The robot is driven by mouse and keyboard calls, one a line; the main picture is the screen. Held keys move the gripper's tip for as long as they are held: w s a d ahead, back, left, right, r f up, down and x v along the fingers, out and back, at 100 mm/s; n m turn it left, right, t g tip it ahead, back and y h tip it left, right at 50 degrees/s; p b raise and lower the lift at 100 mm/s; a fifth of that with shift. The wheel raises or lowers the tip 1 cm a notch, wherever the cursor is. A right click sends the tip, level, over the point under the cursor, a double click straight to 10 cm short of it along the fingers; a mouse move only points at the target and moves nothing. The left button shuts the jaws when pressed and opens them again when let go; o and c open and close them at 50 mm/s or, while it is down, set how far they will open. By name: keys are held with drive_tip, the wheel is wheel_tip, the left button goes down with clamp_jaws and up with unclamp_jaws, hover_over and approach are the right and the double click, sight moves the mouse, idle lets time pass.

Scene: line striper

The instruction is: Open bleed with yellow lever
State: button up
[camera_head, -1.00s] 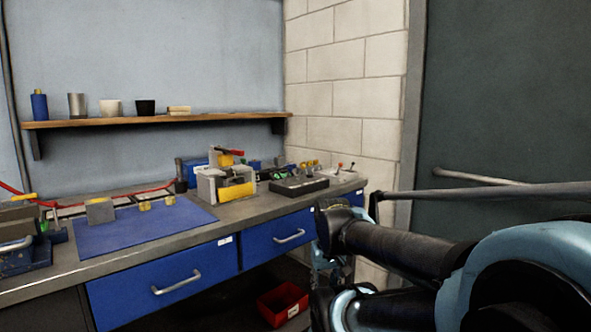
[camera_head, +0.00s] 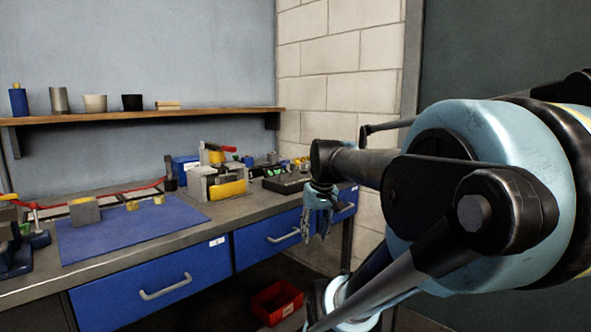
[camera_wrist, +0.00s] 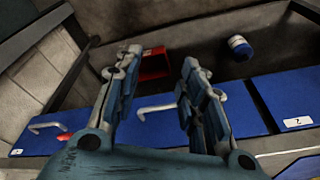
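My gripper (camera_head: 318,225) hangs fingers-down in front of the bench's right part, beside the blue drawers. In the wrist view my gripper (camera_wrist: 162,78) is open, its two blue fingers wide apart with nothing between them. A grey fixture (camera_head: 202,184) with a yellow front block (camera_head: 228,188) and a red handle on top stands on the bench, left of and beyond my gripper. A small yellow part (camera_head: 8,197) shows on the device at the far left edge. I cannot tell which yellow part is the bleed lever. No yellow lever shows in the wrist view.
A blue mat (camera_head: 115,238) with small blocks lies on the bench. A dark tray (camera_head: 287,182) sits at the bench's right part. Drawer handles (camera_head: 166,287) stick out in front. A red bin (camera_head: 277,302) stands below. A wall shelf (camera_head: 200,112) holds cups.

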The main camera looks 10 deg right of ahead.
drive_tip(key=w+d+r+n+y, duration=0.1)
drive_tip(key=w+r+n, duration=0.1)
drive_tip(key=w+r, duration=1.3)
drive_tip(key=n+t+y, duration=0.1)
drive_tip(key=n, duration=0.1)
approach(296, 166)
drive_tip(key=x, duration=1)
drive_tip(key=shift+w+d, duration=0.1)
drive_tip(key=shift+w, duration=0.1)
clamp_jaws()
